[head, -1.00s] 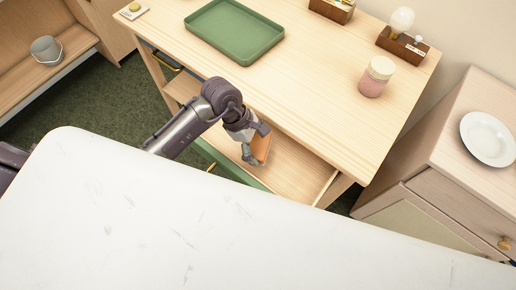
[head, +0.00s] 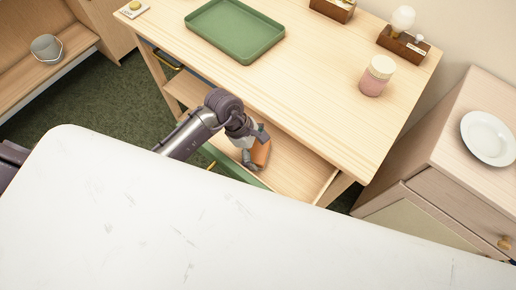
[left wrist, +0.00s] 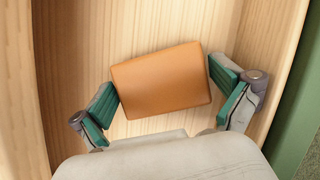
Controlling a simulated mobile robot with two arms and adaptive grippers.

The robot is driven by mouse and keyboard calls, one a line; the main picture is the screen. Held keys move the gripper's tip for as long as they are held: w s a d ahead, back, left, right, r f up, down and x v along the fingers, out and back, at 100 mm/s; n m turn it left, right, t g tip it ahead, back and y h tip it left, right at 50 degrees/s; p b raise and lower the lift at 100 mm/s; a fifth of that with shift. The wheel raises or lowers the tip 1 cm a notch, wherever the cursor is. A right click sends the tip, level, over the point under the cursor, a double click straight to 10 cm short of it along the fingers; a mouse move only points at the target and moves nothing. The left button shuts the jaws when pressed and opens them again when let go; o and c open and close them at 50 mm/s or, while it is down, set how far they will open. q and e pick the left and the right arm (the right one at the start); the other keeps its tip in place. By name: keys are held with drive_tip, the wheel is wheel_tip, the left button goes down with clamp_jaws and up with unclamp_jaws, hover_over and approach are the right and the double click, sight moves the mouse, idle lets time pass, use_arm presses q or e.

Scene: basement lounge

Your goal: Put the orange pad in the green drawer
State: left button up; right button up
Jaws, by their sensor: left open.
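The orange pad (head: 261,153) is inside the open green drawer (head: 295,168), between my left gripper's fingers. My left gripper (head: 257,149) is open, with one finger on each side of the pad. In the left wrist view the pad (left wrist: 162,82) lies slightly turned over the wooden drawer floor (left wrist: 150,35), and the fingertips are at or very close to its two ends. I cannot tell whether they touch it. The drawer's green front (left wrist: 298,125) shows at the right there. My right gripper is not in view.
The wooden table top above the drawer holds a green tray (head: 235,30), a pink jar (head: 377,76) and brown boxes (head: 403,45). A white counter (head: 200,230) fills the foreground. A cabinet with a white plate (head: 488,138) stands at the right.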

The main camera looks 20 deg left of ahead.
use_arm(q)
drive_tip(key=shift+r, duration=0.25)
drive_tip(key=v, duration=1.1)
drive_tip(key=shift+a+r, duration=0.15)
drive_tip(key=shift+r, duration=0.25)
drive_tip(key=shift+f, duration=0.1)
